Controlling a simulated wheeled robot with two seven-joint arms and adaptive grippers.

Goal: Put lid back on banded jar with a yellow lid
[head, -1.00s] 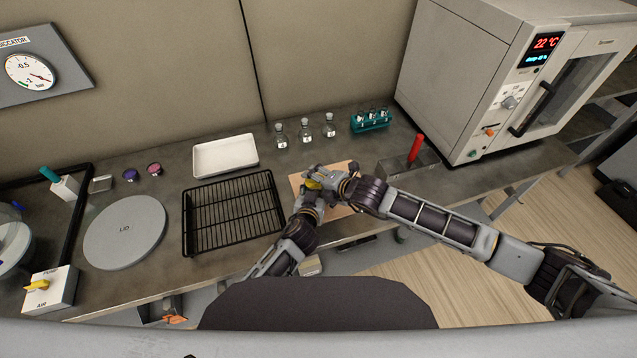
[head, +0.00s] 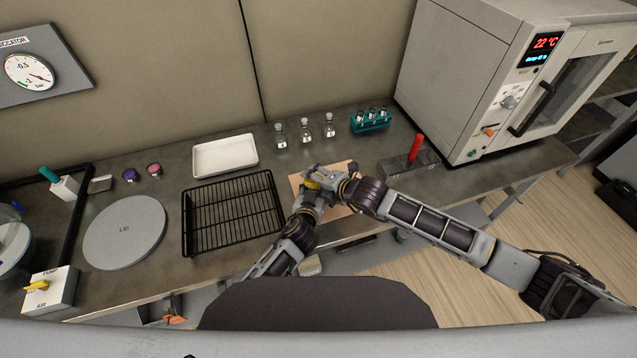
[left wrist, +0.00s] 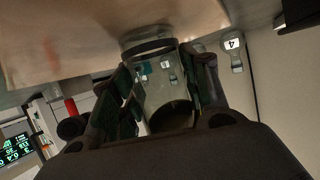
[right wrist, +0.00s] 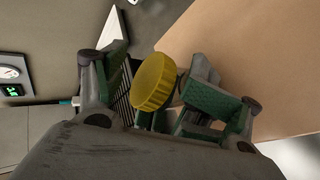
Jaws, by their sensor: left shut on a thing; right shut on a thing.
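The jar (left wrist: 170,92) is clear glass with a dark band, seen between the fingers of my left gripper (left wrist: 165,100) in the left wrist view. That gripper is shut on it. The yellow lid (right wrist: 155,82) sits between the green-padded fingers of my right gripper (right wrist: 165,95), which is shut on it. In the head view the lid (head: 313,183) shows as a small yellow patch where my left gripper (head: 308,198) and right gripper (head: 325,180) meet over the tan board. The jar is hidden there, and I cannot tell whether lid and jar touch.
The tan board (head: 340,208) lies under the grippers. A black wire rack (head: 232,213) is to the left, with a white tray (head: 226,155) behind it. Small bottles (head: 306,132) and a teal tube rack (head: 370,122) stand behind. A red-handled device (head: 415,150) is to the right.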

